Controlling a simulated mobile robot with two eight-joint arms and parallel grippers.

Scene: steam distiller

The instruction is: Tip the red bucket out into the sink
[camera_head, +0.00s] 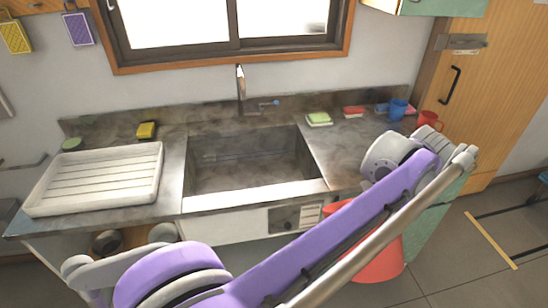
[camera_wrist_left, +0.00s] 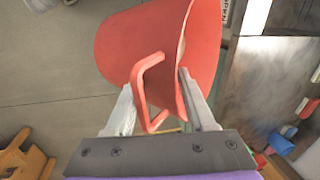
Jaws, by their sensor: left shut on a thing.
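The red bucket (camera_head: 382,262) is in front of the counter, right of the sink, partly hidden behind my purple arm. Its tilt and contents cannot be told. In the left wrist view the bucket (camera_wrist_left: 140,42) fills the upper middle, with its side handle toward me. My left gripper (camera_wrist_left: 160,102) has its fingers at the handle and is shut on the bucket. The gripper itself is hidden in the head view. The metal sink (camera_head: 250,165) is an open basin in the counter, below the tap (camera_head: 241,88), and looks empty. My right gripper is not in view.
A white drying rack (camera_head: 98,182) stands left of the sink. A yellow sponge (camera_head: 146,130) lies behind it. A green-topped sponge (camera_head: 318,119), blue cup (camera_head: 398,109) and red mug (camera_head: 428,119) stand on the right counter. A wooden stool-like piece (camera_wrist_left: 24,160) is on the floor.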

